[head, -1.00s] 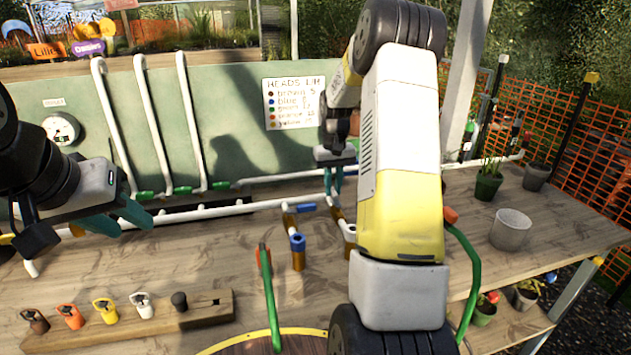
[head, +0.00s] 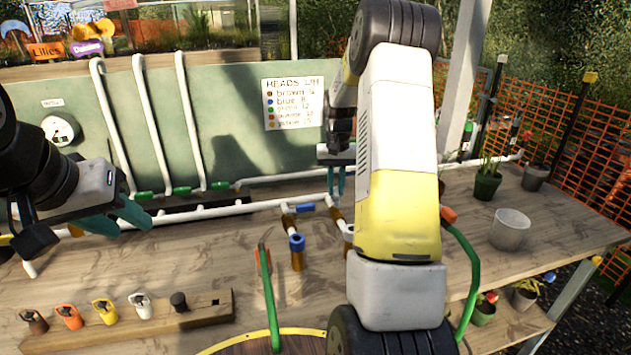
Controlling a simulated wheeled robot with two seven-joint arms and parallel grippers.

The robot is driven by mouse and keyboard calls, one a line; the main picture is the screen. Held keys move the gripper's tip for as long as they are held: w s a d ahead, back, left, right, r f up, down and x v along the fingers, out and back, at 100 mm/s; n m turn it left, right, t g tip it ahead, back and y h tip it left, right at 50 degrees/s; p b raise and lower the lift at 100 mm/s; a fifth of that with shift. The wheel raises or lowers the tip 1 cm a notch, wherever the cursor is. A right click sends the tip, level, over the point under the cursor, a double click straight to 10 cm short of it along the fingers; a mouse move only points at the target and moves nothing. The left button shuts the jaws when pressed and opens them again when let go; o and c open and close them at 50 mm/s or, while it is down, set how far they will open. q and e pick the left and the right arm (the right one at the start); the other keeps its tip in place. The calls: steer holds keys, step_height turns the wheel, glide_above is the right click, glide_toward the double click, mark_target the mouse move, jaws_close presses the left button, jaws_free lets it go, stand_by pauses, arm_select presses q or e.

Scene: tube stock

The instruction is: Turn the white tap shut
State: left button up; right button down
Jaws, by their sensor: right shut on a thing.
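A white pipe (head: 235,209) runs along the bench with two short branches going forward. The left branch has a tap with a blue handle (head: 306,208) and a blue-topped brown outlet (head: 297,243). My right gripper (head: 336,183) points down at the right branch (head: 337,215), its teal fingers closed at the place of that branch's tap. The white tap is hidden between and behind the fingers, so its handle angle cannot be told. My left gripper (head: 118,219) hangs over the left of the bench, fingers apart, with nothing seen between them.
A wooden block (head: 205,308) at the front left holds brown, orange, yellow and white heads. Upright white pipes and a gauge (head: 60,130) stand behind. Pots (head: 510,229) stand on the right.

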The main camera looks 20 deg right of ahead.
steer(key=s+d+m, duration=0.3)
steer(key=s+m, duration=0.2)
steer(key=m, duration=1)
steer(key=shift+d, duration=0.3)
steer(key=shift+m, duration=0.3)
steer(key=c, duration=1.4)
jaws_free()
steer(key=shift+o, duration=0.2)
steer(key=shift+r, duration=0.1)
step_height(320, 180, up, 8)
steer(key=shift+s, duration=0.1)
